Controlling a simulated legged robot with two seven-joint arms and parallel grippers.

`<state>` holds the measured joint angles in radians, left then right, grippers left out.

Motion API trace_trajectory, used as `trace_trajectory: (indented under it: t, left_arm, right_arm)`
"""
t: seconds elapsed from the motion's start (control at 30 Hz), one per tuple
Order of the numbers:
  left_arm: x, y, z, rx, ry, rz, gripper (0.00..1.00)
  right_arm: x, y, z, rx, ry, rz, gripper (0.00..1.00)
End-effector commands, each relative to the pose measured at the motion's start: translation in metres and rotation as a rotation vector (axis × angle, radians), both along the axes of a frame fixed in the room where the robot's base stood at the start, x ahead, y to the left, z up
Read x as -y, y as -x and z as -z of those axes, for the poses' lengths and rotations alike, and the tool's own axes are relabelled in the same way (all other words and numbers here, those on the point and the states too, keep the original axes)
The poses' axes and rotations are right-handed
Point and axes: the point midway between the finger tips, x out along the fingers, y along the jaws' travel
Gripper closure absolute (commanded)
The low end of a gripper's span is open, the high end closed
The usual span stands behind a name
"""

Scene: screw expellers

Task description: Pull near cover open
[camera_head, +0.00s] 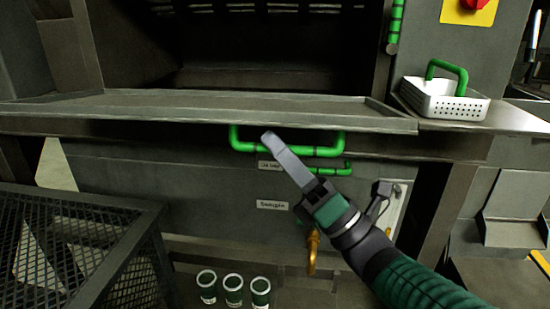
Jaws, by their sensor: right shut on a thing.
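A long grey metal panel, which looks like the near cover (210,110), lies about flat along the front of a dark opening. A green bar handle (322,152) hangs below its front edge. My right gripper (272,142) reaches up from the lower right, with its fingers at the left part of this handle. It is shut on the handle; the finger hides part of the bar. A smaller green handle (335,170) sits just below, on the front wall beside a label. My left gripper is not in view.
A white perforated basket (445,102) with a green handle stands on the right ledge. A black mesh frame (80,240) fills the lower left. Several green-and-white cups (233,290) stand on the low shelf. A brass tap (312,250) is near my right arm.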

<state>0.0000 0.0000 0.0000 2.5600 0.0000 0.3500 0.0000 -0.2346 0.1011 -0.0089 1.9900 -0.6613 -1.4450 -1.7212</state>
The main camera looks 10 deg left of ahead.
Motion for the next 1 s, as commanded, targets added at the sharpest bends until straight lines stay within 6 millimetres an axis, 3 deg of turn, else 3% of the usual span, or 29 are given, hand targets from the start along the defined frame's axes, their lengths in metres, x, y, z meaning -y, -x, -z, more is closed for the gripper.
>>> trace_trajectory:
  t: [0.47,0.5,0.63,1.0]
  left_arm:
    - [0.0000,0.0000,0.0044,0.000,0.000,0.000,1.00]
    - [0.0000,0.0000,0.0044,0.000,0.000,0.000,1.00]
    - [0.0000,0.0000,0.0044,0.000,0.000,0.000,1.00]
    - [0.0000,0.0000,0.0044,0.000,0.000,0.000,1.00]
  right_arm:
    - [0.0052,-0.0038,0.0019,-0.003,-0.004,0.015,1.00]
    - [0.0051,-0.0037,0.0019,-0.003,-0.003,0.014,0.82]
    - [0.0030,-0.0026,0.0021,-0.002,-0.002,0.010,0.65]
    - [-0.0022,0.0008,0.0011,0.002,0.001,0.000,0.64]
